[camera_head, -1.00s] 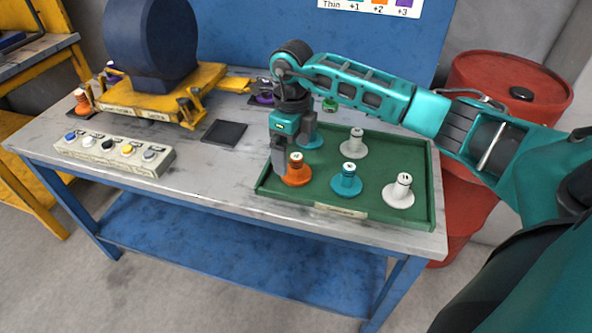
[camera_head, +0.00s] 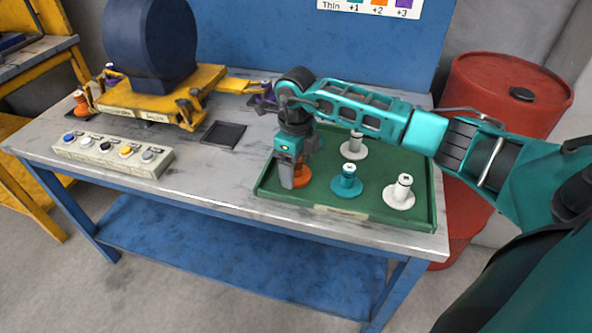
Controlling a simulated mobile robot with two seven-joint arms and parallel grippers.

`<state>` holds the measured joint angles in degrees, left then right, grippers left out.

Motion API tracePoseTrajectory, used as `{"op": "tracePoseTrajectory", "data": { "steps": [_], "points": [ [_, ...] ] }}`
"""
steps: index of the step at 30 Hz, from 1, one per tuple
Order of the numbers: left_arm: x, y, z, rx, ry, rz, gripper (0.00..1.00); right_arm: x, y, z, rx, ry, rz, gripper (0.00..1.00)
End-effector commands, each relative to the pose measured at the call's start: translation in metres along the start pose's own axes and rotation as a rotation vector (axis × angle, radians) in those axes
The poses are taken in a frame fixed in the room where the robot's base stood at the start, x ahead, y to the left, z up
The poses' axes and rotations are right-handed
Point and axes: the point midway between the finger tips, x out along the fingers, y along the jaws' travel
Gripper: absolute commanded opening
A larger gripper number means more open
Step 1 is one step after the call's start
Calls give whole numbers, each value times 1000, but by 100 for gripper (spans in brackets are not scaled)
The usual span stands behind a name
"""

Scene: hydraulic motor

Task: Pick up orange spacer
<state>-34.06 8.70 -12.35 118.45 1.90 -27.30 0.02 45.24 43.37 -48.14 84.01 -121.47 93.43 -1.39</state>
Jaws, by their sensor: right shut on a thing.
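The orange spacer (camera_head: 303,171) sits at the left part of the green tray (camera_head: 427,214), mostly hidden behind my right gripper. My right gripper (camera_head: 293,181) points down over it and is shut on it, with its fingers low at the tray. Only the spacer's lower and right side shows. My left gripper is not in view.
A teal spacer (camera_head: 346,180) stands close to the right, with white spacers (camera_head: 398,193) and (camera_head: 353,146) in the tray too. A button box (camera_head: 112,154), a dark square pad (camera_head: 223,134) and a yellow-based motor (camera_head: 150,50) are to the left. Another orange spacer (camera_head: 81,103) stands far left.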

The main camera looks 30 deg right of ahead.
Motion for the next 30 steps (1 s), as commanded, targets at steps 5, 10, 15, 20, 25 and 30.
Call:
{"op": "tracePoseTrajectory", "data": {
  "steps": [5,10,15,20,25,30],
  "points": [
    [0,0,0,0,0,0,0,0,0,0,0,0,0,45],
    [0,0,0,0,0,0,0,-1,0,0,0,-1,0,35],
    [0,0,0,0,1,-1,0,-1,0,0,0,-2,0,34],
    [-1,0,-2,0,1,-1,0,-9,0,1,0,-2,-1,34],
    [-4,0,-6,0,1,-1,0,-32,-1,1,-1,-4,-2,34],
    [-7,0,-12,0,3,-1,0,-76,-1,1,-1,-7,-4,34]
  ]
}}
